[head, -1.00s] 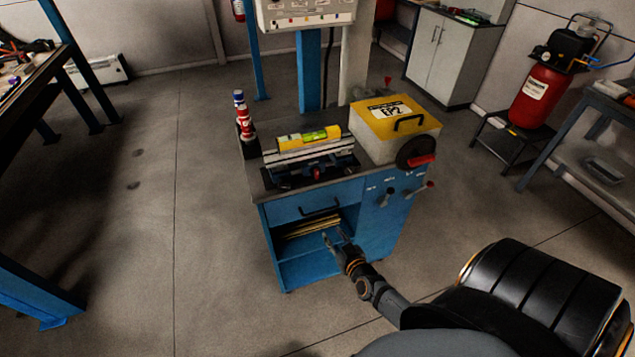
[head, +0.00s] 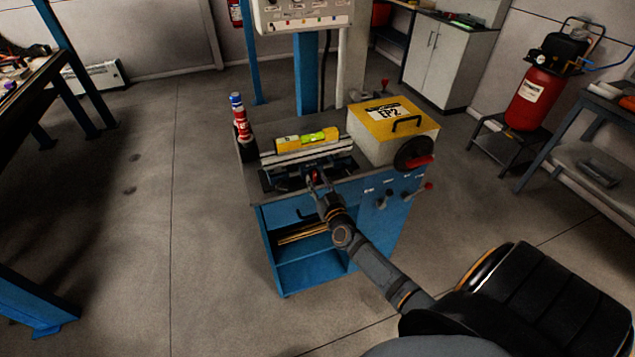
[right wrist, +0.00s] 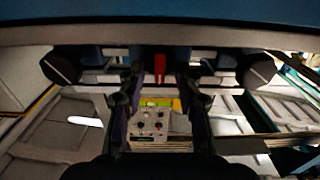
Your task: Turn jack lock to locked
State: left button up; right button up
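A small red lever (right wrist: 160,68), which looks like the jack lock, points downward in the right wrist view. It sits on the front of the jack (head: 298,165) on top of the blue cabinet (head: 318,262). In the head view only a speck of red (head: 315,178) shows at my right gripper (head: 314,184). In the right wrist view my right gripper (right wrist: 162,80) is open, with one finger on each side of the lever and gaps between. I cannot tell whether its tips reach the lever in depth. My left gripper is not in view.
Spray cans (head: 240,118) stand at the cabinet's left back.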

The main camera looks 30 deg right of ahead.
jog(key=shift+w+d, duration=0.1)
jog(key=shift+w, duration=0.15)
grip_shut()
